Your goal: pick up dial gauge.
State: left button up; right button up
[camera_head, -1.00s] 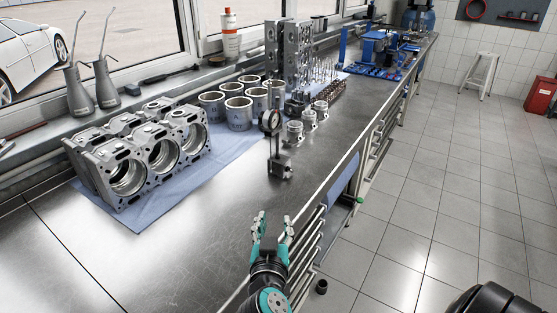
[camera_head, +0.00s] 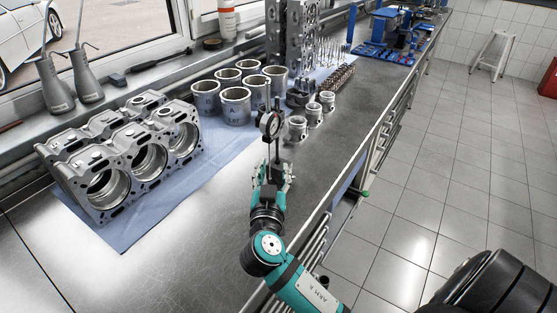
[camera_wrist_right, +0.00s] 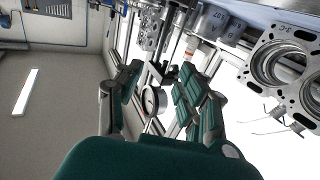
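The dial gauge (camera_head: 270,123) is a round, dark-rimmed dial on a thin upright post, standing on the metal bench. Its base is largely hidden behind my right gripper (camera_head: 272,180) in the head view. In the right wrist view the white dial face (camera_wrist_right: 151,100) shows between the two spread finger pads of my right gripper (camera_wrist_right: 158,88). The right gripper is open, with its fingers on either side of the gauge stand. Whether a pad touches the stand I cannot tell. My left gripper is not in view.
An engine block (camera_head: 125,155) lies on a blue cloth (camera_head: 205,180) to the left. Several cylinder liners (camera_head: 236,106) stand behind the gauge, and small pistons (camera_head: 297,128) stand close to its right. The bench's front left (camera_head: 130,280) is clear.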

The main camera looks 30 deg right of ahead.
aim_at(277, 141)
jog(key=p+x, duration=0.1)
jog(key=x, duration=0.1)
jog(key=p+x, duration=0.1)
jog(key=x, duration=0.2)
jog(key=p+x, duration=0.1)
jog(key=x, duration=0.2)
jog(key=shift+w+d+r, duration=0.15)
jog(key=shift+r, duration=0.15)
jog(key=p+x, duration=0.1)
jog(key=x, duration=0.2)
jog(key=shift+w+d+f+p, duration=0.1)
jog(key=shift+w+d+p, duration=0.15)
jog(key=shift+p, duration=0.15)
jog(key=shift+w+d+f, duration=0.1)
jog(key=shift+c, duration=0.5)
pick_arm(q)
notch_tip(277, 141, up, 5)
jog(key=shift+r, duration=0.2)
pick_arm(e)
grip_shut()
jog(key=shift+r, duration=0.2)
